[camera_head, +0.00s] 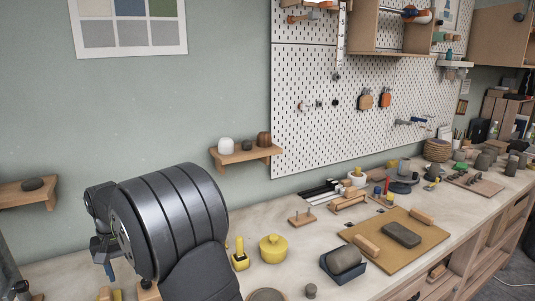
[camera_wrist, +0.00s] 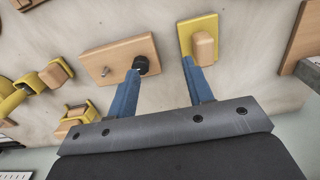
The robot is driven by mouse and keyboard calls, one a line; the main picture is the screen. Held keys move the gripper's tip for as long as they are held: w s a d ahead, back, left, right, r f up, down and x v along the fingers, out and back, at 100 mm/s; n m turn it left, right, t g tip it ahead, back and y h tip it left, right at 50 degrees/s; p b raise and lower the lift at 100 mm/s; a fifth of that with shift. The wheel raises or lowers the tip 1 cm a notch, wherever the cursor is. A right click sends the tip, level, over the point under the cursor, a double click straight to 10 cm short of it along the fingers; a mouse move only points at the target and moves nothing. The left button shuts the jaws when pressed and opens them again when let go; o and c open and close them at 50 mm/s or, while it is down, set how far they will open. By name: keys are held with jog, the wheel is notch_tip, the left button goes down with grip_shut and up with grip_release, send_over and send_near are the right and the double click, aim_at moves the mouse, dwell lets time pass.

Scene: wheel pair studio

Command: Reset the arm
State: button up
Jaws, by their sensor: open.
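My gripper (camera_wrist: 160,68) shows in the wrist view with its two blue fingers apart and nothing between them. The left finger overlaps a wooden block (camera_wrist: 112,58) with a black knob and a small metal pin. The right finger overlaps the near part of a yellow plate (camera_wrist: 187,28) that carries a small wooden block (camera_wrist: 203,47). I cannot tell whether the fingers touch either. In the head view my dark arm stands at the lower left, and a bit of blue finger shows low beside it; most of the gripper is hidden.
Yellow parts with wooden pieces (camera_wrist: 14,98) lie left in the wrist view. In the head view, a yellow lidded pot (camera_head: 273,249), a dark stone in a blue tray (camera_head: 343,262) and a tan board (camera_head: 390,257) sit right of my arm. A small wall shelf (camera_head: 246,156) hangs behind.

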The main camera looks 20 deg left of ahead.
jog(key=w+d+r+m, duration=0.2)
jog(key=w+d+r, duration=0.1)
jog(key=w+d, duration=0.8)
jog(key=w+d+r+m, duration=0.2)
jog(key=w+d+r, duration=0.1)
jog(key=w+d, duration=0.8)
jog(key=w+d+r+m, duration=0.1)
jog(key=d+m, duration=0.1)
jog(key=d, duration=1.2)
jog(key=w+d+r+m, duration=0.1)
jog(key=w+d+m, duration=0.1)
jog(key=d, duration=1.1)
jog(key=shift+w+d+m, duration=0.25)
jog(key=shift+d+m, duration=0.05)
jog(key=shift+d, duration=0.05)
jog(key=shift+a, duration=0.1)
jog(key=s+a+f+n, duration=0.1)
jog(key=a, duration=0.9)
jog(key=s+a+f+n, duration=0.1)
jog(key=s+a+n, duration=0.1)
jog(key=a, duration=0.8)
jog(key=shift+s+a, duration=0.2)
jog(key=shift+s, duration=0.05)
